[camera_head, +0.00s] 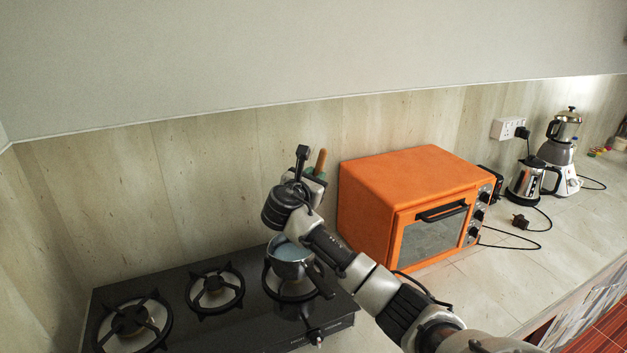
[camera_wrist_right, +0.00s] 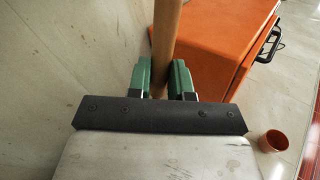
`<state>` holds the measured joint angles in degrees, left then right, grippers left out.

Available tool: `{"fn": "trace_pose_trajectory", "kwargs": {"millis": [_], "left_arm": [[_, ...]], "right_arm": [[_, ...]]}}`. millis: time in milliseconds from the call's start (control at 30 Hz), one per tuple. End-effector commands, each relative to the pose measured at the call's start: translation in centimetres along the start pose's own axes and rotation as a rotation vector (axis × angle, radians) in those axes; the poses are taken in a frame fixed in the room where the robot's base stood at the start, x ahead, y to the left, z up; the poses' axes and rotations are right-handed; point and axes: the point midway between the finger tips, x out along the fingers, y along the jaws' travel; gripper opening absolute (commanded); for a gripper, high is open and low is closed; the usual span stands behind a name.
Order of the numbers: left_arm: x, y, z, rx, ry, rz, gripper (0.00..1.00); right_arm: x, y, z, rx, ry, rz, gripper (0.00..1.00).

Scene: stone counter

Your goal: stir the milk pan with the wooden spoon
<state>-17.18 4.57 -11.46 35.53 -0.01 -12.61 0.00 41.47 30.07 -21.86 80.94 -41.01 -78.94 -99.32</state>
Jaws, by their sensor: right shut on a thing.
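The milk pan (camera_head: 288,268), a small pan with a dark handle, sits on the right burner of the black gas stove. My right arm crosses in front of part of it. The wooden spoon (camera_head: 321,157) shows as a brown handle end sticking up from my right gripper (camera_head: 311,176), above and behind the pan. In the right wrist view its handle (camera_wrist_right: 167,38) runs between the green finger pads of my gripper (camera_wrist_right: 161,78), which is shut on it. The spoon's lower end is hidden, so I cannot tell whether it is in the pan. My left gripper is not in view.
The black stove (camera_head: 235,325) has other burners, empty, to the left. An orange oven (camera_head: 410,195) stands close on the right of my gripper. A kettle (camera_head: 527,182) and a blender (camera_head: 560,150) stand farther right. A small reddish cup (camera_wrist_right: 273,141) shows in the wrist view.

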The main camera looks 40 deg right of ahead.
Motion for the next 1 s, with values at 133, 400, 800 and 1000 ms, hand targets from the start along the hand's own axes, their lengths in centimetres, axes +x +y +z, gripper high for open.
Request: {"fn": "trace_pose_trajectory", "kwargs": {"millis": [133,400,800,1000], "left_arm": [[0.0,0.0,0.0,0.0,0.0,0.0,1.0],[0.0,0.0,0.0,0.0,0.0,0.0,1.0],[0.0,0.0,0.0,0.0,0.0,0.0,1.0],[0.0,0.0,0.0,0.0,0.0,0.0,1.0]], "right_arm": [[0.0,0.0,0.0,0.0,0.0,0.0,0.0],[-0.1,0.2,0.8,0.003,-0.001,0.0,0.0],[-0.3,1.1,4.4,0.002,-0.001,0.0,0.0],[-0.4,1.2,4.8,0.0,0.0,0.0,0.0]]}}
